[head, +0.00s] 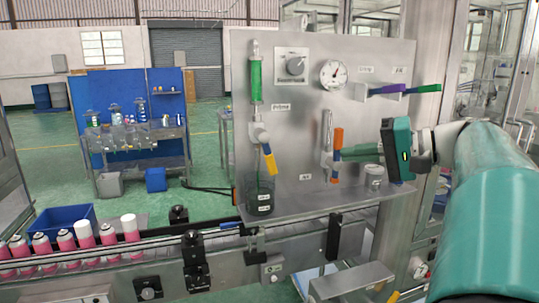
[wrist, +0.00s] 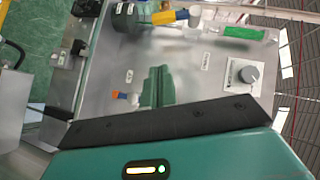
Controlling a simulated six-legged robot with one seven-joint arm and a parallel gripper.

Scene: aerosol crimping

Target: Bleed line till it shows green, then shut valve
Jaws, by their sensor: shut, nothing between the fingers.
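On the grey panel, an upright sight tube (head: 256,82) shows green in its middle; it also shows in the wrist view (wrist: 243,33). Below it is a valve with a yellow handle (head: 269,161), tilted down and right; the handle also shows in the wrist view (wrist: 170,17). A dark jar (head: 258,197) sits below that valve. A fitting with an orange handle (head: 338,138) is right of it. My gripper (head: 344,153) is shut and empty, its green fingers pointing left beside the orange handle; I cannot tell whether they touch. The closed fingers also show in the wrist view (wrist: 158,70).
A knob (head: 296,65), a round gauge (head: 334,73), a purple handle (head: 387,89) and a green handle (head: 423,88) stick out of the panel. A small clear cup (head: 375,172) stands on the ledge. Pink cans (head: 84,234) line the conveyor at left.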

